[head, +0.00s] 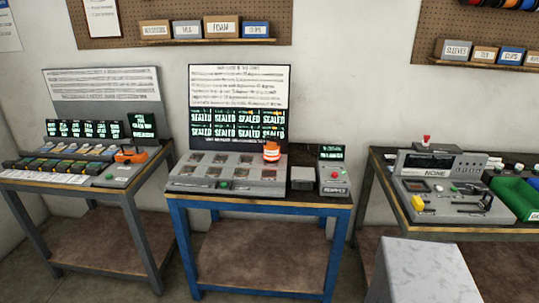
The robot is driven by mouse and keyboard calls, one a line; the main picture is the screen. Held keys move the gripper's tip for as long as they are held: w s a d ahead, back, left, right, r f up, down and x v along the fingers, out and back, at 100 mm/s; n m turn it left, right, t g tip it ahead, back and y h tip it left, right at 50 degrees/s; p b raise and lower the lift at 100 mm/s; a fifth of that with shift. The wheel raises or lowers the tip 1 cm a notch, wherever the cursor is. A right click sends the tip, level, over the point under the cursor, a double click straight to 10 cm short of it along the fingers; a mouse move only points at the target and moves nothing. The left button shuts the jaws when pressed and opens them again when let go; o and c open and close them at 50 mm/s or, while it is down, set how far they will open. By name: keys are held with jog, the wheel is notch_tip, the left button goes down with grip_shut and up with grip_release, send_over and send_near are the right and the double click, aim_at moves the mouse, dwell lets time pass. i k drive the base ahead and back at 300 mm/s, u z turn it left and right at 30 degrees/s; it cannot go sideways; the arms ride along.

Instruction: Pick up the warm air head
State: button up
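On the middle blue-framed bench (260,199), a small orange object with a white band (272,152) stands upright at the right rear of a grey panel (215,178) with several dark square recesses. It may be the warm air head, but it is too small to identify for sure. Another orange item (130,156) lies on the left bench (60,184), at its right end; its kind is unclear. My gripper is not in view.
A grey box with a red button (333,178) stands right of the panel. A screen reading SEALED (238,110) rises behind it. A right bench (409,226) holds a grey console (440,190) and green bins (516,197). A pale marbled block (425,270) stands in front of that bench.

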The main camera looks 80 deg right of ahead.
aim_at(271, 150)
jog(key=u, duration=0.15)
jog(key=k, duration=2.1)
jog(key=z, duration=0.6)
jog(key=i, duration=0.95)
jog(key=u, duration=0.05)
